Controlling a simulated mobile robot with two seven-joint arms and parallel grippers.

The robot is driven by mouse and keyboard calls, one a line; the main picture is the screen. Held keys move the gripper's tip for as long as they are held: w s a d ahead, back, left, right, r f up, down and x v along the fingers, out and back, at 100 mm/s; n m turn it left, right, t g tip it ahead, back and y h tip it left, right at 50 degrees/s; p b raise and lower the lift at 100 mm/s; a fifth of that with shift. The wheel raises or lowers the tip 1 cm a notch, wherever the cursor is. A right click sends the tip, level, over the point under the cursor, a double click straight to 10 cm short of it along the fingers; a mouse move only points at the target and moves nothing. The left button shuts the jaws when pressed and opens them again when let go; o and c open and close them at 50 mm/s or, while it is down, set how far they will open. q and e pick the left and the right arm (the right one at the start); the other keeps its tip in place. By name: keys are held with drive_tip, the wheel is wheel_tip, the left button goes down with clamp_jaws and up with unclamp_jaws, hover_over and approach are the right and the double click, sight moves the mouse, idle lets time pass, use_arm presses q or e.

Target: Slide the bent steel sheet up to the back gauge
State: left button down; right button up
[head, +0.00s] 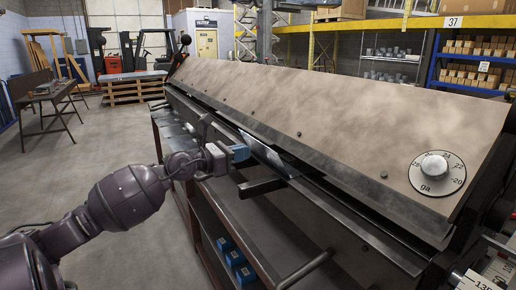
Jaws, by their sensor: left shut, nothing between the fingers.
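The bent steel sheet (264,152) appears as a narrow shiny strip at the front slot of the large bending machine (300,105). It lies along the machine's long edge, and its far part is hidden under the tan top cover. My left gripper (241,153) has blue fingertips and is shut and empty. Its tips are right beside the sheet's left side in the picture; I cannot tell if they touch it. I cannot make out the back gauge. My right gripper is not in view.
A shelf with blue boxes (235,258) is under the machine. A dial (434,170) sits on the cover at right. The floor (110,170) to the left is open, with a work table (50,90) beyond.

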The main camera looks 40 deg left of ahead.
sight(267, 148)
use_arm(q)
drive_tip(key=x, duration=0.4)
drive_tip(key=shift+w, duration=0.1)
drive_tip(key=shift+w+d, duration=0.15)
drive_tip(key=shift+w, duration=0.45)
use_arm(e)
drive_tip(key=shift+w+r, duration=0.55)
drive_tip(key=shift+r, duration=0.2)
use_arm(q)
drive_tip(key=shift+d+p, duration=0.1)
drive_tip(key=shift+p, duration=0.2)
drive_tip(key=p+x, duration=0.1)
drive_tip(key=x, duration=0.2)
drive_tip(key=shift+w+d+r, duration=0.1)
drive_tip(key=shift+w, duration=0.2)
drive_tip(key=shift+w+p, duration=0.15)
drive_tip(key=shift+p, duration=0.15)
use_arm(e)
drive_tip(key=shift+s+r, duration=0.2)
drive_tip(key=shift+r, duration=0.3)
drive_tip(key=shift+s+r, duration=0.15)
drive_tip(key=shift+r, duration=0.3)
use_arm(q)
drive_tip(key=shift+f, duration=0.3)
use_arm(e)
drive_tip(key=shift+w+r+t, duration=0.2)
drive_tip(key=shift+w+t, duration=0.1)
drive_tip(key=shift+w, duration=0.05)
